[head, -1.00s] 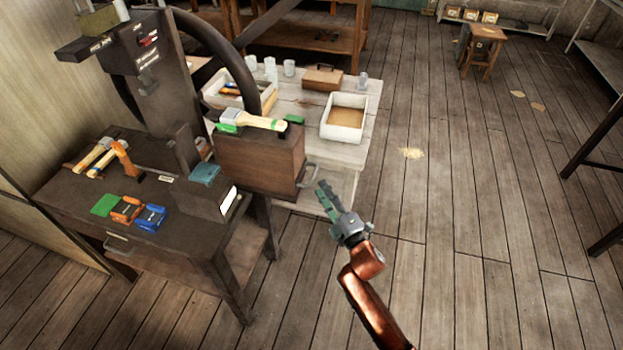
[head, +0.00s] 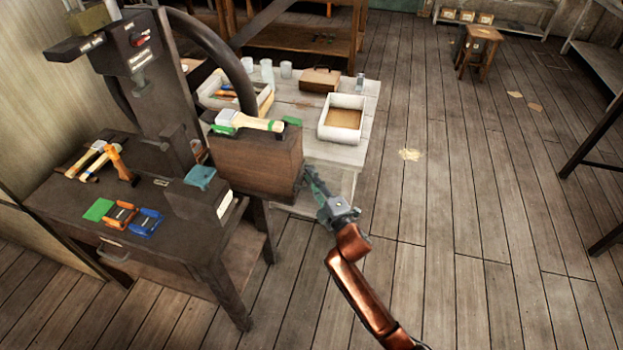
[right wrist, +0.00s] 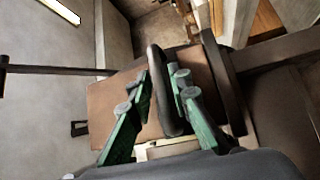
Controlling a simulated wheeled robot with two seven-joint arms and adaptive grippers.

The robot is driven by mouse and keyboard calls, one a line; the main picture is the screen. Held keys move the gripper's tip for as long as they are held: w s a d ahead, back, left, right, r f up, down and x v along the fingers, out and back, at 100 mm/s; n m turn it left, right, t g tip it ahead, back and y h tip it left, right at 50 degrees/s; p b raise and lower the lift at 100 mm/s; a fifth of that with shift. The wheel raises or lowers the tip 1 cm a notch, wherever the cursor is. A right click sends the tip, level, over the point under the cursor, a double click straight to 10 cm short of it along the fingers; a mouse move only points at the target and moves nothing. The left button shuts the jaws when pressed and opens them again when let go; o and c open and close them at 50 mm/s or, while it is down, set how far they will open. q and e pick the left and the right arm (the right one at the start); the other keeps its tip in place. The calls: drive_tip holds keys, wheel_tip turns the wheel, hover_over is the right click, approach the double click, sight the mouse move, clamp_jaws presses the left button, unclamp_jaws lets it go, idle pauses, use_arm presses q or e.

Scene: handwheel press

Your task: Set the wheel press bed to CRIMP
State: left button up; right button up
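The dark wheel press (head: 140,75) stands at the left in the head view, with small labels too small to read. Its large dark handwheel (head: 236,75) curves behind the column. A brown wooden block (head: 262,160) is beside the press bed, with its right side facing my right gripper. My right gripper (head: 310,178) is at that right side, where a handle is now mostly hidden by it. In the right wrist view the green fingers (right wrist: 158,95) are apart, with a dark rounded bar (right wrist: 163,90) between them. My left gripper is out of view.
A dark bench (head: 185,250) carries hammers (head: 95,160) and green, orange and blue pieces (head: 122,216). A pale table (head: 305,110) behind holds a white tray (head: 342,118), a brown case (head: 320,80) and cups. Wooden floor (head: 440,220) is open to the right.

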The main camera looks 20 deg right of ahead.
clamp_jaws()
drive_tip(key=shift+a, duration=0.1)
idle(0.4)
